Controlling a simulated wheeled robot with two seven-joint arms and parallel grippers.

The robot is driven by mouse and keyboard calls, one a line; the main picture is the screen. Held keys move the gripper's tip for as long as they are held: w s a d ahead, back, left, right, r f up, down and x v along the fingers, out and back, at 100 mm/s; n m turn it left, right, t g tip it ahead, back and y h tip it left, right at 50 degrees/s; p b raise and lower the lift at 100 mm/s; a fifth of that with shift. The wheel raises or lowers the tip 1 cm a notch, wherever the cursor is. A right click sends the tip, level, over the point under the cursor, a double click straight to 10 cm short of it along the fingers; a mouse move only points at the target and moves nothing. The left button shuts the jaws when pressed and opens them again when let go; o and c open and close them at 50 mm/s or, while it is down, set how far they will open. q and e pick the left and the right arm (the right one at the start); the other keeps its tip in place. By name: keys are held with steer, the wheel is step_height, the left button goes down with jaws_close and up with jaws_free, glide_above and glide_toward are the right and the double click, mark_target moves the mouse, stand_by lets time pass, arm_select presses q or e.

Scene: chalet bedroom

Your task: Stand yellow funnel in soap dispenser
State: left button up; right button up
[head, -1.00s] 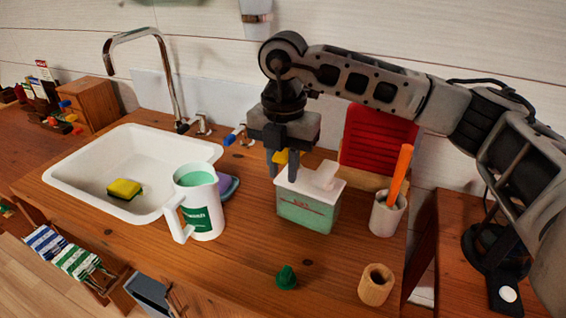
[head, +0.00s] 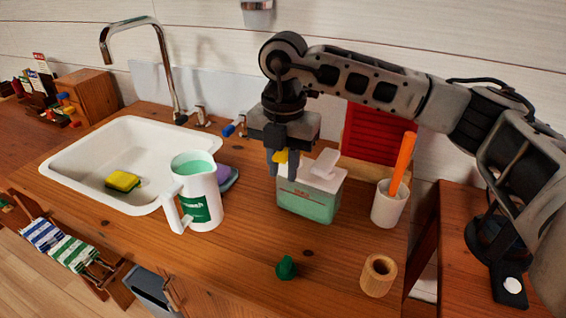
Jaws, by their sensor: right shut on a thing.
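My right gripper (head: 283,165) points down and is shut on the yellow funnel (head: 281,156). Only a small yellow part shows between the fingers; the rest is hidden. The likely soap dispenser (head: 308,203) is a box with a green lower body, a white top and a raised white part at its right. It stands upright on the wooden counter. The gripper's fingertips overlap its top left corner in the head view. I cannot tell whether the funnel touches it or is in its opening. My left gripper is not in view.
A white pitcher (head: 203,202) stands left of the dispenser, by the sink (head: 75,170). An orange-handled tool stands in a white cup (head: 388,208) at the right. A green cone (head: 286,267) and wooden cup (head: 377,276) stand in front, with bare counter between.

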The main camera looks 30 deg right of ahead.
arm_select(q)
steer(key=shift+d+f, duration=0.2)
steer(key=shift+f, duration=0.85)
arm_select(e)
steer(key=o, duration=1)
steer(key=shift+f, duration=0.2)
steer(key=shift+o, duration=0.2)
steer(key=shift+w+r, duration=0.1)
steer(key=shift+r, duration=0.7)
arm_select(q)
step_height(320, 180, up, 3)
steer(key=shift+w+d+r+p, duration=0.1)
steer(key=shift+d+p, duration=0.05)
steer(key=shift+p, duration=0.2)
arm_select(e)
step_height(320, 180, up, 15)
steer(key=shift+d+f, duration=0.1)
steer(key=shift+f, duration=0.05)
